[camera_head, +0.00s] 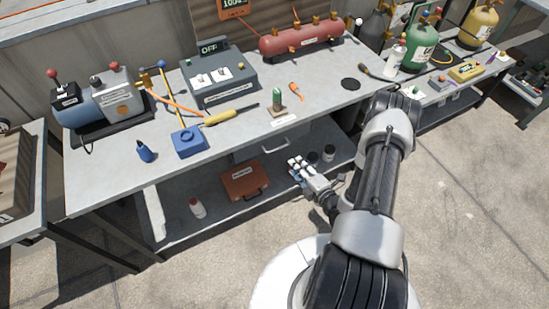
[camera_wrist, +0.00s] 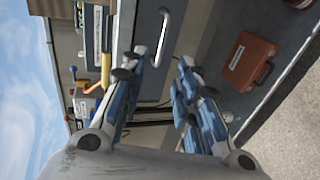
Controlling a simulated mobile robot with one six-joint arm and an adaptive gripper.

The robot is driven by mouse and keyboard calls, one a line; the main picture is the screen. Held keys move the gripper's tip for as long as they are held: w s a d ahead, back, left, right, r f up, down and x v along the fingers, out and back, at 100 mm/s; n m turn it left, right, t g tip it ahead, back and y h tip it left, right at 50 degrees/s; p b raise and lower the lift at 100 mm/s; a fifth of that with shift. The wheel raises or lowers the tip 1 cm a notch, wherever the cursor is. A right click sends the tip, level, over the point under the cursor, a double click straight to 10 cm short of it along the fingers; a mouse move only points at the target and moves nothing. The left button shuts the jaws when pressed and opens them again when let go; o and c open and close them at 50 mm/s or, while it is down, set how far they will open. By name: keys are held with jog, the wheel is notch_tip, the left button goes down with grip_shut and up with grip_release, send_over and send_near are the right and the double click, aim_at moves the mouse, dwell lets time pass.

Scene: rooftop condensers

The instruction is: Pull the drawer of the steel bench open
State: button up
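The steel bench (camera_head: 330,98) has a grey drawer (camera_head: 262,155) under its front edge, with a pale bar handle (camera_head: 275,146). The drawer front looks shut, though the worktop hides much of it from above. My gripper (camera_head: 295,164) is in front of the bench, below the worktop and to the right of the handle. In the wrist view, turned on its side, the handle (camera_wrist: 164,40) shows beyond the fingertips, roughly in line with the gap. My gripper (camera_wrist: 160,64) is open there, with nothing between its fingers; the handle appears apart from them.
A brown case (camera_head: 245,184), a white bottle (camera_head: 197,208) and dark jars (camera_head: 328,153) stand on the lower shelf. A control box (camera_head: 220,80), a blue block (camera_head: 188,142) and a red tank (camera_head: 300,39) are on the worktop. The floor in front is clear.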

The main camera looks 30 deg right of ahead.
aim_at(276, 149)
jog(key=shift+t, duration=0.5)
jog(key=b+x, duration=0.1)
jog(key=x, duration=0.4)
jog(key=f+b+x, duration=0.1)
jog(key=b+x, duration=0.1)
jog(key=x, duration=0.2)
jog(key=a+b+x, duration=0.1)
jog(key=b+x, duration=0.1)
jog(key=x, duration=0.3)
jog(key=shift+w+f, duration=0.15)
jog(key=shift+f, duration=0.2)
grip_shut()
